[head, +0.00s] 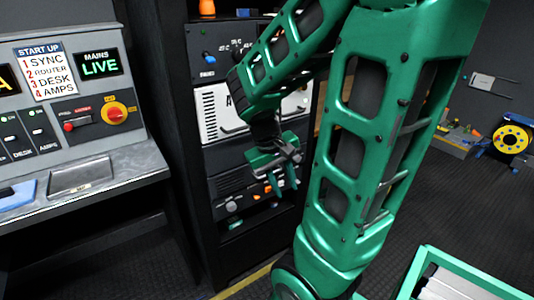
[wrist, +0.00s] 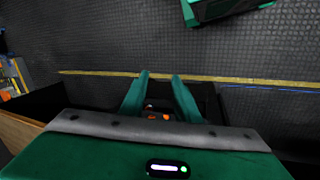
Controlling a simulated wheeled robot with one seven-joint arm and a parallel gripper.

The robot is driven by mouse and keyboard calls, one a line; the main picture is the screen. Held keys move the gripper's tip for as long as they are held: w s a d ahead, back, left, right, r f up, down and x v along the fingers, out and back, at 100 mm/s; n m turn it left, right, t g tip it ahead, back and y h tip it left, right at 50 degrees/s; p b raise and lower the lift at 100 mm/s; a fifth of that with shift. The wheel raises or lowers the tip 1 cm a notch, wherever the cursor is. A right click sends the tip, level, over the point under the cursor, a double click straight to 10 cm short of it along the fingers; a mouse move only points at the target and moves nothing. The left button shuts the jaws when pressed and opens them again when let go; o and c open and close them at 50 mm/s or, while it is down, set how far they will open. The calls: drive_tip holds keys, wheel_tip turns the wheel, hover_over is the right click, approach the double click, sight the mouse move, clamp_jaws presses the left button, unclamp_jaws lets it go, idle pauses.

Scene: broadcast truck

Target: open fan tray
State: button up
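The equipment rack (head: 198,150) holds several stacked units. A white-fronted unit (head: 209,115) with dark letters, a row of small slots and a handle may be the fan tray; my arm covers part of its front, and I cannot tell for sure. It looks shut in the rack. My gripper (head: 283,188) is in front of the dark units below it, fingers pointing downward. In the wrist view my gripper (wrist: 160,78) has its two green fingers apart, with nothing held between them. Small orange spots show behind the gap.
A dark unit with a white knob (head: 231,207) and orange buttons sits low in the rack. A control desk (head: 90,190) stands at left. A green-rimmed container (head: 412,270) is at lower right, a yellow reel (head: 510,138) far right. Open floor (head: 430,200) lies between.

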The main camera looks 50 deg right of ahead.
drive_tip(key=w+d+f+n+h, duration=0.45)
drive_tip(key=w+d+h, duration=0.3)
drive_tip(key=w, duration=0.25)
drive_tip(key=w+n+t+h, duration=0.3)
drive_tip(key=w+n+h, duration=0.2)
drive_tip(key=w+n, duration=0.4)
drive_tip(key=shift+m, duration=0.35)
drive_tip(key=x, duration=0.3)
drive_tip(key=w+x, duration=0.1)
drive_tip(key=x, duration=0.6)
drive_tip(key=shift+w+d+f, duration=0.1)
drive_tip(key=shift+w+d, duration=0.1)
drive_tip(key=shift+w, duration=0.1)
clamp_jaws()
